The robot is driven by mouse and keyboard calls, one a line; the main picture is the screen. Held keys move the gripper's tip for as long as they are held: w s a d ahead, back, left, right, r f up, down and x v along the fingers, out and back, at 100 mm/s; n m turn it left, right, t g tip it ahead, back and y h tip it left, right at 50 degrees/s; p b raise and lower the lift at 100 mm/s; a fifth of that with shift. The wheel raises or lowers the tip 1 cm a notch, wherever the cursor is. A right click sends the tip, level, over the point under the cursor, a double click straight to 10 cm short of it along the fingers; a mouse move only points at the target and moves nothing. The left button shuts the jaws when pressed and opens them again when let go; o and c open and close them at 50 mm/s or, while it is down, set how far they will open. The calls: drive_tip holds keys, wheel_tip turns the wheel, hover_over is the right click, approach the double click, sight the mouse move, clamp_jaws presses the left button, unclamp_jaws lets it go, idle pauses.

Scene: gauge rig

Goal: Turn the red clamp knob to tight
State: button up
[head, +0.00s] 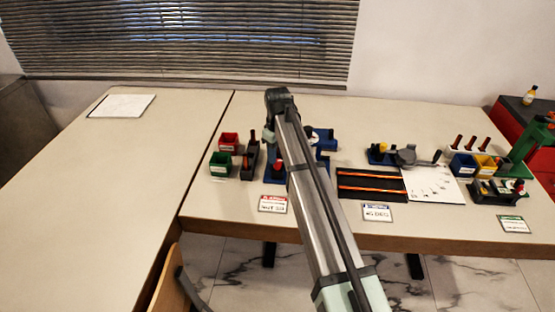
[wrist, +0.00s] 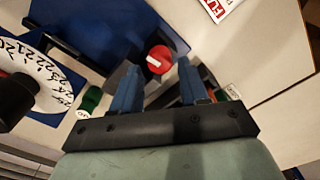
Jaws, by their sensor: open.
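The red clamp knob (wrist: 159,59) with a white pointer line shows in the wrist view, on a blue base (wrist: 110,18). My gripper (wrist: 158,75) is open, its two blue-grey fingers apart. In this view the knob appears in the gap between the fingertips, a little beyond them. I cannot tell whether either finger touches it. In the head view a red knob (head: 277,168) shows just left of my arm, beside the blue rig (head: 326,145). My arm hides much of the rig there, and my gripper's fingers cannot be made out.
A white numbered dial (wrist: 42,78) and a green part (wrist: 91,98) lie left of my fingers. Red (head: 229,140) and green (head: 221,163) bins stand left of the rig. A label card (head: 272,204) lies in front. Black trays (head: 370,195) and a second rig stand right.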

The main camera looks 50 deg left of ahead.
sight(278, 165)
drive_tip(key=shift+f, duration=1.5)
